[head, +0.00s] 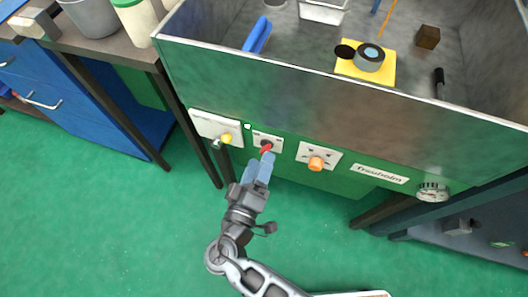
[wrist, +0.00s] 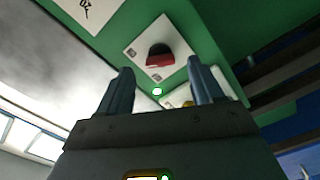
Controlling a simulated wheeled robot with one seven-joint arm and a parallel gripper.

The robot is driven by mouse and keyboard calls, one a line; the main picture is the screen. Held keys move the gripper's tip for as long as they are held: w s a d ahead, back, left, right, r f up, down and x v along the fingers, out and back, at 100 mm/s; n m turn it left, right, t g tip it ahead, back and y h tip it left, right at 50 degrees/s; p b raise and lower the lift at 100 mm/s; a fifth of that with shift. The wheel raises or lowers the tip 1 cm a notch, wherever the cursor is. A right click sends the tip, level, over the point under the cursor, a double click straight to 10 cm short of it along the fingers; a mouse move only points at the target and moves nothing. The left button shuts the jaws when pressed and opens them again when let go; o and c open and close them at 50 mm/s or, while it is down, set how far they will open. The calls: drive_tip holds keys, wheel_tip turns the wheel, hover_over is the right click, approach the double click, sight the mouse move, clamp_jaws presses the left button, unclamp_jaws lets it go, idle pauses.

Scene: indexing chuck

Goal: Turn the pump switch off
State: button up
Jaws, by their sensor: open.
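A red and black switch (head: 266,147) sits on a small white plate on the green front panel of the machine. In the wrist view the switch (wrist: 160,56) shows as a dark knob with a red face, ahead of and between my fingertips. My gripper (head: 263,159) is open, with its two blue-grey fingers pointing at the switch. In the wrist view my gripper (wrist: 161,80) has nothing between its fingers. I cannot tell whether a fingertip touches the switch. A small lit lamp (head: 247,127) is beside the plate. The plate's markings are too small to read.
Left of the switch is a white box with a yellow knob (head: 226,138). Right is an orange knob (head: 316,163) on a white plate, then a label (head: 379,173) and a gauge (head: 432,192). The metal tub (head: 300,75) overhangs the panel. The green floor (head: 130,220) is clear.

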sight(266, 148)
drive_tip(key=x, duration=0.3)
drive_tip(key=shift+w, duration=0.15)
drive_tip(key=c, duration=1.1)
